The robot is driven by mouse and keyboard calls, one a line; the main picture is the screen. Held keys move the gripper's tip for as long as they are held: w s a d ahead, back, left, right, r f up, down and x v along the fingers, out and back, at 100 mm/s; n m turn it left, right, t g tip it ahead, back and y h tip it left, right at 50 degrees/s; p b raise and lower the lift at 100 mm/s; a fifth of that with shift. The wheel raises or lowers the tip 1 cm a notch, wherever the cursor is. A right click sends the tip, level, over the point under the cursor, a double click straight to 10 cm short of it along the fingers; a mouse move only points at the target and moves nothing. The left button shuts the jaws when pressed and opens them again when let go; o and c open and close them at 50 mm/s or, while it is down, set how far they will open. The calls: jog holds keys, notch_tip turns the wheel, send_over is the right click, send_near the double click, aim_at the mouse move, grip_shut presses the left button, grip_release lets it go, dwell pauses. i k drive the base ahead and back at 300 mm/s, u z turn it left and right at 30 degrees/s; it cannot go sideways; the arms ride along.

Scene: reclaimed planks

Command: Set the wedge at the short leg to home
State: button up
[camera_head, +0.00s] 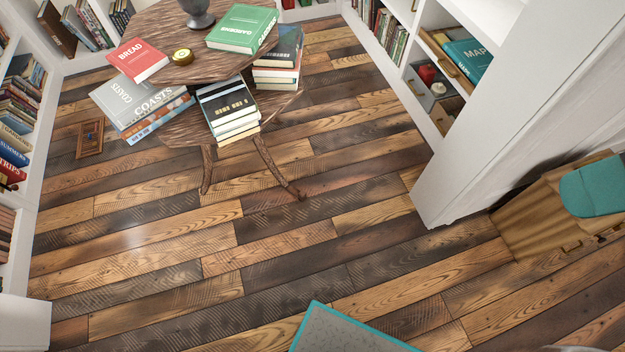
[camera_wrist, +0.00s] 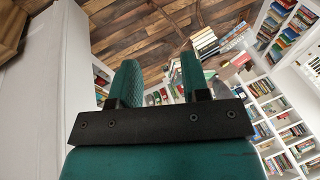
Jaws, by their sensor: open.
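The round two-tier wooden table (camera_head: 185,72) stands at the upper left of the head view. Two of its curved legs, the left one (camera_head: 207,170) and the right one (camera_head: 275,170), reach the plank floor. I cannot tell which leg is short. I cannot pick out a wedge in either view. A small wooden tray-like piece (camera_head: 90,138) lies on the floor left of the table, with small items too small to tell. In the wrist view my gripper (camera_wrist: 158,78) is open, with nothing between its teal fingers, away from the table.
Books, among them a green one (camera_head: 243,28) and a grey one (camera_head: 140,103), load both tiers. Bookshelves line the sides. A white shelf end (camera_head: 470,140) and a wooden cabinet (camera_head: 535,220) with a teal item (camera_head: 593,187) stand at right. The floor (camera_head: 230,260) before the table is clear.

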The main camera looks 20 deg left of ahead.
aim_at(301, 195)
jog(key=u, duration=0.4)
jog(key=i, duration=0.85)
jog(key=u, duration=0.5)
